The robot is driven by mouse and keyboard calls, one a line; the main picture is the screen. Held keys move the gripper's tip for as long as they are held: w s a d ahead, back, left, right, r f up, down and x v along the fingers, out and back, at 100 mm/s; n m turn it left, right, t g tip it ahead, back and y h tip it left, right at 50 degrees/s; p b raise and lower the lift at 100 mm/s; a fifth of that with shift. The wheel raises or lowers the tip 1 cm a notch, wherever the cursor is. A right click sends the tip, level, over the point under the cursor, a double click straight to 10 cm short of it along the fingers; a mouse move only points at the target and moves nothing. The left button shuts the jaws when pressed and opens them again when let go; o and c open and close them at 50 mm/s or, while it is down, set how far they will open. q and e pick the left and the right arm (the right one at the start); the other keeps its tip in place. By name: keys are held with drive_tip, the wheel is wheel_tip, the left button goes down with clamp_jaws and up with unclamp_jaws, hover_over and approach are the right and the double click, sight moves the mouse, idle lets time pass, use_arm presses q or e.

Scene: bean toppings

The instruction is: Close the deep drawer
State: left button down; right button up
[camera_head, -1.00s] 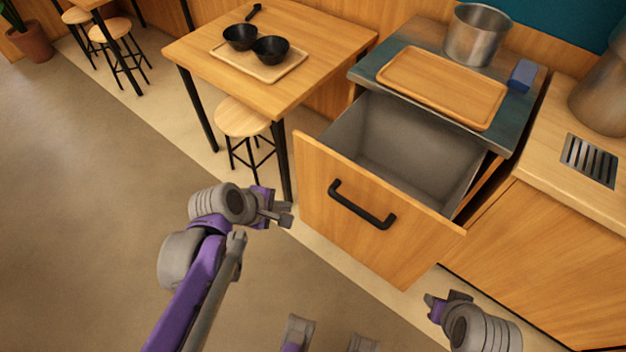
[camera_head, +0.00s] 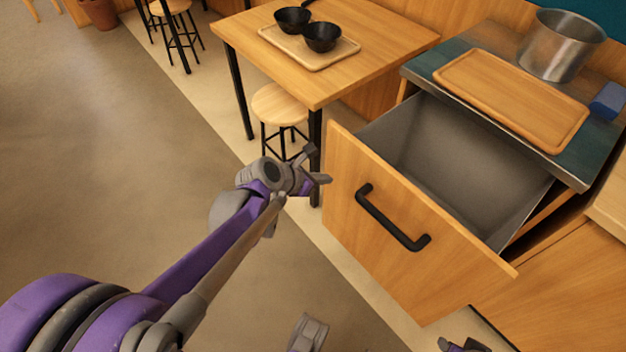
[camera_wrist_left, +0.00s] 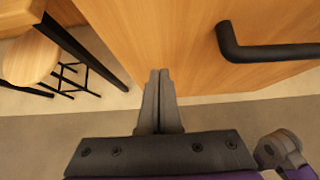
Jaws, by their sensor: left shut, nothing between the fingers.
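The deep drawer (camera_head: 372,238) stands pulled out of the cabinet, with an empty grey interior (camera_head: 450,160) and a black bar handle (camera_head: 392,220) on its wooden front. My left gripper (camera_head: 322,166) is shut and empty, just left of the drawer front's left edge. In the left wrist view the shut fingers (camera_wrist_left: 160,76) point at the wooden front (camera_wrist_left: 165,40), left of the handle (camera_wrist_left: 265,50); I cannot tell whether they touch it. Part of my right gripper (camera_head: 450,346) shows at the bottom edge; its jaw state is unclear.
A wooden table (camera_head: 385,50) with a tray (camera_head: 340,55) and two black bowls stands behind left, with a stool (camera_head: 280,105) beside it. A wooden board (camera_head: 515,95) and a metal pot (camera_head: 562,45) sit on the countertop above the drawer. The floor at left is clear.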

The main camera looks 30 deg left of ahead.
sight(345, 171)
use_arm(q)
drive_tip(key=shift+w+d+f+b, duration=0.1)
drive_tip(key=shift+w+d, duration=0.15)
drive_tip(key=shift+w, duration=0.45)
drive_tip(key=shift+w+d+f+b, duration=0.15)
drive_tip(key=shift+w+d, duration=0.15)
drive_tip(key=shift+w, duration=0.45)
drive_tip(key=shift+w+d+b, duration=0.1)
drive_tip(key=shift+w+d, duration=0.15)
drive_tip(key=shift+w, duration=0.45)
use_arm(e)
drive_tip(key=shift+w+f, duration=0.1)
drive_tip(key=shift+f, duration=0.55)
